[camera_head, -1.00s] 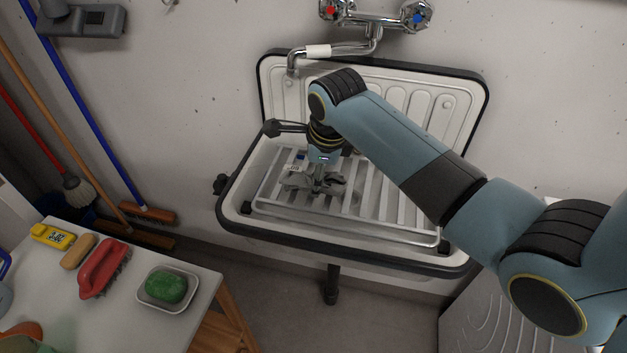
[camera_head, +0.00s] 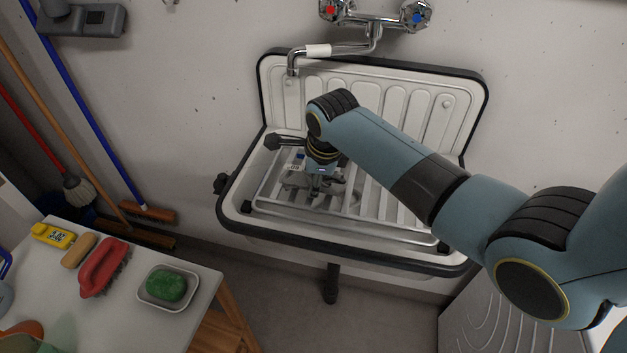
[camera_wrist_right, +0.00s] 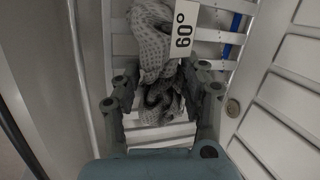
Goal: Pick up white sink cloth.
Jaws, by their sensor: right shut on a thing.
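The white sink cloth (camera_wrist_right: 150,45) looks greyish, with a dotted pattern, and lies crumpled over the slatted grid in the sink. In the head view it (camera_head: 299,180) is small and partly covered by my right gripper (camera_head: 314,190). My right gripper (camera_wrist_right: 163,100) points down into the sink, with a finger on either side of a bunched dark-grey fold of the cloth. It is shut on this fold. The rest of the cloth spreads beyond the fingers toward the top of the wrist view. My left gripper is not in view.
The sink (camera_head: 350,237) has a black rim and a raised back. A tap (camera_head: 335,50) hangs above it. A white tag marked 60° (camera_wrist_right: 184,30) lies by the cloth. A table (camera_head: 110,320) at lower left holds a red brush (camera_head: 103,268) and a green soap (camera_head: 166,286).

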